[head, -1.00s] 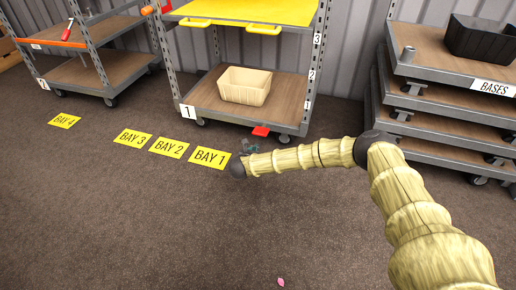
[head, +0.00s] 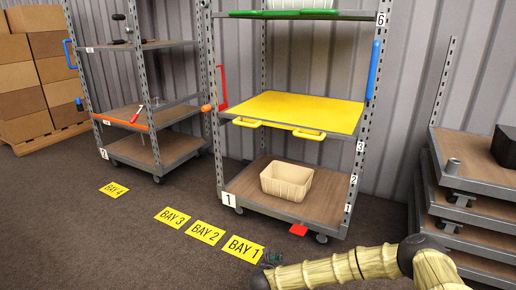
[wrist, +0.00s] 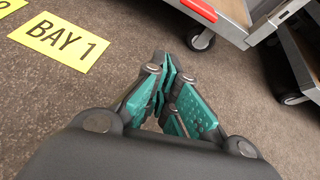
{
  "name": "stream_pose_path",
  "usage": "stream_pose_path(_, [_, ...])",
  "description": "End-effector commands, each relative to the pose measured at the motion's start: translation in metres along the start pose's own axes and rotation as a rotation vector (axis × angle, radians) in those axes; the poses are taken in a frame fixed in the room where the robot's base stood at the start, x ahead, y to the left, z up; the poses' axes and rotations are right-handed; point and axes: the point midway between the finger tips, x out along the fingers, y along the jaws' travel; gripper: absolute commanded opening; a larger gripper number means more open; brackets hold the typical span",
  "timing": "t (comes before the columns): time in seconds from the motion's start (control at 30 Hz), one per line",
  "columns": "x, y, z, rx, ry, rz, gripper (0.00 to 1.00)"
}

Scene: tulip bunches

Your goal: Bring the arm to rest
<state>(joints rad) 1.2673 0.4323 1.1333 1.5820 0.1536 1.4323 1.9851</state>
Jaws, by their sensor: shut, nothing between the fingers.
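My gripper (wrist: 168,85) shows in the wrist view with its teal-padded fingers drawn together and nothing between them. In the head view my gripper (head: 271,256) is small and partly hidden behind the dark wrist end of my arm. My arm (head: 345,266), with pale, bark-like links, reaches in from the lower right. The gripper is over the dark floor, just right of the yellow BAY 1 floor sign (head: 243,249), which also shows in the wrist view (wrist: 66,40).
A shelf cart (head: 240,190) stands behind the gripper, with a cream basket (head: 286,181) on its bottom deck and a red pedal (head: 298,230) low in front. Stacked bases (head: 470,215) stand at right. Another cart (head: 158,150) is at left. Floor at lower left is clear.

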Motion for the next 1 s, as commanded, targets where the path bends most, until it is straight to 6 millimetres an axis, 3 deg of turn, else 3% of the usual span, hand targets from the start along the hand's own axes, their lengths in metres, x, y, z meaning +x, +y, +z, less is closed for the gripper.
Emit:
stream_pose_path(0.1, [-0.043,0.034,-0.025,-0.258,0.004,0.142,0.00])
stream_pose_path(0.23, [-0.094,0.058,-0.066,-0.598,-0.010,0.309,0.00])
stream_pose_path(0.33, [-0.133,0.063,-0.100,-0.861,-0.030,0.433,0.00])
stream_pose_path(0.47, [-0.181,0.052,-0.144,-1.201,-0.071,0.589,0.00])
stream_pose_path(0.67, [-0.247,0.000,-0.205,-1.707,-0.149,0.827,0.00])
stream_pose_path(0.83, [-0.296,-0.072,-0.242,-2.112,-0.227,1.040,0.00])
stream_pose_path(1.0, [-0.337,-0.155,-0.259,-2.449,-0.303,1.261,0.00])
